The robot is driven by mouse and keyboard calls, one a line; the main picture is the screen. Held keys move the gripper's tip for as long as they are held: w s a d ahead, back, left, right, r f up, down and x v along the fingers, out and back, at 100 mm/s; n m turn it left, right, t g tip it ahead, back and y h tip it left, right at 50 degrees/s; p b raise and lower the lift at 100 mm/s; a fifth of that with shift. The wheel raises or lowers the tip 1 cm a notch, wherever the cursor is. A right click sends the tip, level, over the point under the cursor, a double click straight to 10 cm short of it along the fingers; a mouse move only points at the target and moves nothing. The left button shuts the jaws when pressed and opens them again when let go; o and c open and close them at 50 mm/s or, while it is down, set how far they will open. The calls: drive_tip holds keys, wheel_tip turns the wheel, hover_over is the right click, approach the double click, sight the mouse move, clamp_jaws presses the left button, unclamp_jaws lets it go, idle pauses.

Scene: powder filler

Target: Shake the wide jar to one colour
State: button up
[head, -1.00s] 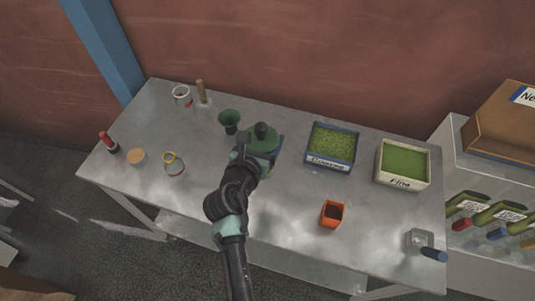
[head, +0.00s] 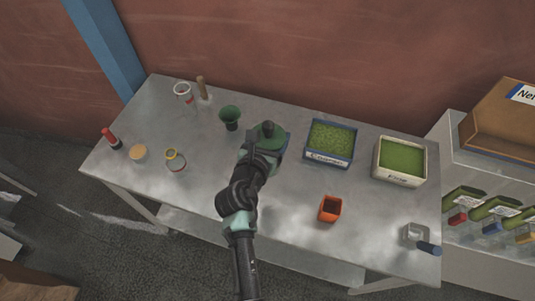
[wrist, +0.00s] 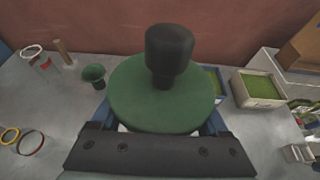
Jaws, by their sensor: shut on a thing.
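The jar in my gripper is mostly hidden under its wide green lid (wrist: 160,95), which carries a dark knob (wrist: 170,50). In the head view the green lid (head: 262,140) shows just beyond my wrist, over the middle of the table. My gripper (wrist: 160,130) is shut on the jar just below the lid, with a blue part showing at each side. Only a small pale patch shows under the lid's near edge. The jar's contents and their colour are hidden. I cannot tell whether its base touches the table.
A green funnel (head: 230,117) stands close on the left. Two trays of green powder, coarse (head: 348,159) and fine (head: 380,177), are on the right. An orange cup (head: 330,209) stands in front. A glass jar (head: 184,95) is at back left.

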drive_tip(key=a, duration=0.4)
drive_tip(key=shift+d+p, duration=0.6)
drive_tip(key=shift+d, duration=3.65)
drive_tip(key=shift+a+b, duration=0.55)
drive_tip(key=shift+a, duration=1.75)
